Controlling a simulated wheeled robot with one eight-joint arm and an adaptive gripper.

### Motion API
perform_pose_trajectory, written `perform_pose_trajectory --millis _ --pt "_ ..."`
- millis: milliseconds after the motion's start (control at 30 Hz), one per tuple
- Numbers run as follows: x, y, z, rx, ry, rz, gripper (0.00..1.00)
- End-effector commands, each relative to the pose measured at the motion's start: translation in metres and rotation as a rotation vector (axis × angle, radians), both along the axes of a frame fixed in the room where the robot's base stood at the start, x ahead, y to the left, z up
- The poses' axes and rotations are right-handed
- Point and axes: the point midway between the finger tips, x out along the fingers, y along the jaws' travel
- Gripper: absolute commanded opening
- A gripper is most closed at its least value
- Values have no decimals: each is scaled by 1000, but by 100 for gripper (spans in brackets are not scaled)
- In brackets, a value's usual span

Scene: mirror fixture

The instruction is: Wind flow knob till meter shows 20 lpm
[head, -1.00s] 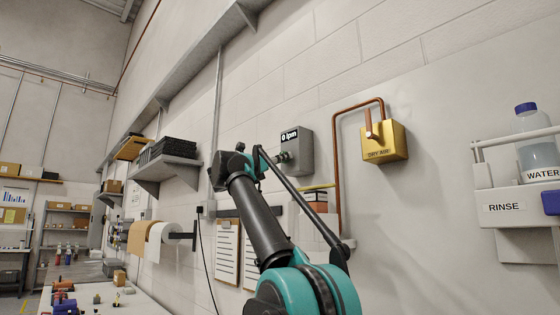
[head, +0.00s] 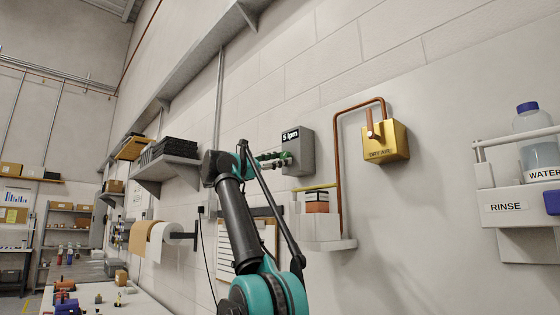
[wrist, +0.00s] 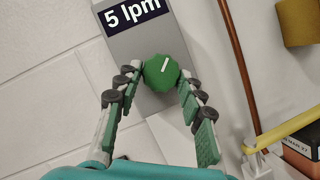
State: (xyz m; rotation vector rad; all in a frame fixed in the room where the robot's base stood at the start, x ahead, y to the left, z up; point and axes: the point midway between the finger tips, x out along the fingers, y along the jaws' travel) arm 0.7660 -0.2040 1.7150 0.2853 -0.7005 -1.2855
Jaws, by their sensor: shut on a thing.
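The flow meter is a grey box (head: 301,155) on the wall, and its dark display (head: 290,134) reads 5 lpm. The display also shows large in the wrist view (wrist: 133,12). The green round flow knob (wrist: 161,73) with a short white mark sits on the box below the display. My gripper (wrist: 161,77) is shut on the knob, one finger on each side of it. In the head view my gripper (head: 274,160) reaches the box from the left, and the knob is mostly hidden by the fingers.
A yellow DRY AIR box (head: 386,142) with a copper pipe (head: 337,170) is right of the meter. A RINSE holder (head: 508,208) with a bottle is at far right. A dark shelf (head: 166,172) juts out at left.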

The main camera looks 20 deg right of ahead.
Motion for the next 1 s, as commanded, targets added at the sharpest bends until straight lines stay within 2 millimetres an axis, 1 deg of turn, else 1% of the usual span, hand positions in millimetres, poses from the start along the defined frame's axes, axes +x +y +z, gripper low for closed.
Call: perform_pose_trajectory --millis 300,767,800,933,1000 --pt "1 0 0 32 -82 -1 10" --pt "0 0 0 36 -92 -1 10" --pt "0 0 0 36 -92 -1 43" --pt "1 0 0 35 -92 -1 60" --pt "1 0 0 35 -92 -1 60"
